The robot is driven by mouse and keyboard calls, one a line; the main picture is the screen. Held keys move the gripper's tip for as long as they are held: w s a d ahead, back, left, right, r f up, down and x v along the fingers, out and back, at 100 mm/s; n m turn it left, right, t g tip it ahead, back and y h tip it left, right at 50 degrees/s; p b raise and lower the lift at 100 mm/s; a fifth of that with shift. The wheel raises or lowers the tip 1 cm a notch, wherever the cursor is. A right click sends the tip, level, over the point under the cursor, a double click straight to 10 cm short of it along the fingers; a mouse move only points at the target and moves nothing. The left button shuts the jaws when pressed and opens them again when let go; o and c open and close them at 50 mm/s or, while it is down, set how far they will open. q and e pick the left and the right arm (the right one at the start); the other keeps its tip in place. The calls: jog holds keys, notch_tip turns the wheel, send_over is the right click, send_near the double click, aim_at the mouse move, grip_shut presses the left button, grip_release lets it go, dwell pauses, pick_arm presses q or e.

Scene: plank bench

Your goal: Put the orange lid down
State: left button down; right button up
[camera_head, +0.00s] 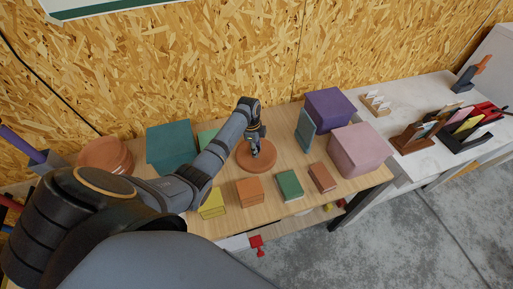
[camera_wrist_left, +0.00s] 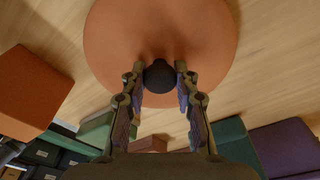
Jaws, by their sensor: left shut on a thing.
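The orange lid (camera_head: 262,166) is a flat round disc at the middle of the wooden bench in the head view. It fills the upper part of the left wrist view (camera_wrist_left: 160,30), with a dark round knob (camera_wrist_left: 159,77) on it. My left gripper (camera_head: 255,149) is above the lid, and its two fingers (camera_wrist_left: 160,85) are shut on the knob from both sides. The lid looks level and close to the bench top; I cannot tell whether it touches. My right gripper is not in view.
Teal (camera_head: 170,147), purple (camera_head: 328,107) and pink (camera_head: 359,150) boxes stand around. A round terracotta container (camera_head: 106,155) is at left.

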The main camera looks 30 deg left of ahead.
pick_arm(q)
jog(key=shift+f, duration=0.4)
jog(key=shift+f, duration=0.1)
jog(key=c, duration=1)
grip_release()
jog(key=shift+r, duration=0.4)
jog(key=r, duration=0.4)
jog(key=a+r+b, duration=0.1)
jog(key=r, duration=0.3)
jog(key=r+b, duration=0.1)
jog(key=r, duration=0.3)
jog(key=shift+s+a, duration=0.15)
jog(key=shift+s, duration=0.05)
jog(key=shift+f, duration=0.15)
